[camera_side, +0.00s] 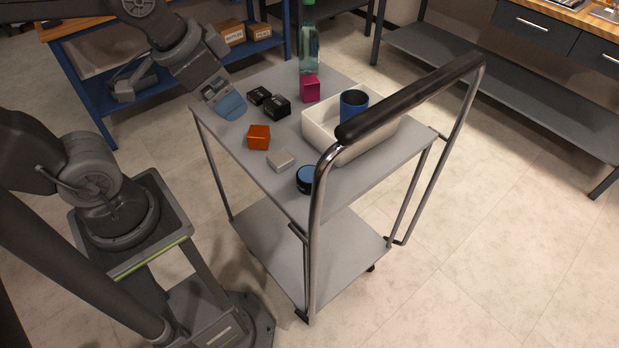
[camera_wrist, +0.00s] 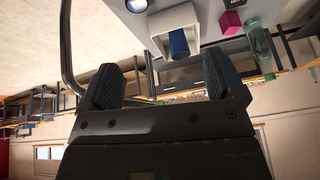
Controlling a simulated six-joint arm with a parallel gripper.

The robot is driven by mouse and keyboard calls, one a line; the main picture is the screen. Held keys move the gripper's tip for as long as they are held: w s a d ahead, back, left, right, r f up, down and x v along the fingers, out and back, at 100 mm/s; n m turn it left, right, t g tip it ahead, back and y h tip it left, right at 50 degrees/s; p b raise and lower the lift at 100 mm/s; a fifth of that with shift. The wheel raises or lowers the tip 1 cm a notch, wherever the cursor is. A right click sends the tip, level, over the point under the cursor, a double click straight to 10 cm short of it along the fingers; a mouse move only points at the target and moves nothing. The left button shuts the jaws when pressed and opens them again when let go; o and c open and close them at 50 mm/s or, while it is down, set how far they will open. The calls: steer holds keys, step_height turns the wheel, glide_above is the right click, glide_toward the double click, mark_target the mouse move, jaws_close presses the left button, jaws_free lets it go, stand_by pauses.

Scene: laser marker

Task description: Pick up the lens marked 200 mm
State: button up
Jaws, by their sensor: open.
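Two small black boxes (camera_side: 259,95) and (camera_side: 277,107) with faint pale print lie side by side on the cart's top, near its back left. A short round dark piece with a blue top (camera_side: 305,178) stands near the front corner. I cannot read a 200 mm mark on any of them, so I cannot tell which is the lens. My gripper (camera_side: 230,106) is above the cart's left edge, left of the black boxes. In the wrist view, its two blue fingers (camera_wrist: 162,82) are wide apart with nothing between them.
The grey cart top (camera_side: 225,143) also holds an orange cube (camera_side: 259,137), a pale grey block (camera_side: 280,160), a magenta block (camera_side: 310,89), a green bottle (camera_side: 308,45) and a white bin (camera_side: 345,150) with a blue cup (camera_side: 353,104). A black handle (camera_side: 410,97) rises at the right.

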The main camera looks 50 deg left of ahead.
steer(key=w+d+f+m+g, duration=0.3)
steer(key=w+f+m, duration=0.4)
steer(key=m, duration=0.2)
steer(key=m+g, duration=0.2)
steer(key=m, duration=0.6)
glide_above(308, 174)
steer(key=f, duration=0.8)
steer(key=shift+s+f, duration=0.35)
steer(key=shift+f, duration=0.7)
steer(key=f, duration=0.6)
steer(key=shift+w+f, duration=0.2)
steer(key=shift+w, duration=0.2)
steer(key=shift+c, duration=0.5)
steer(key=c, duration=1)
steer(key=shift+r, duration=0.15)
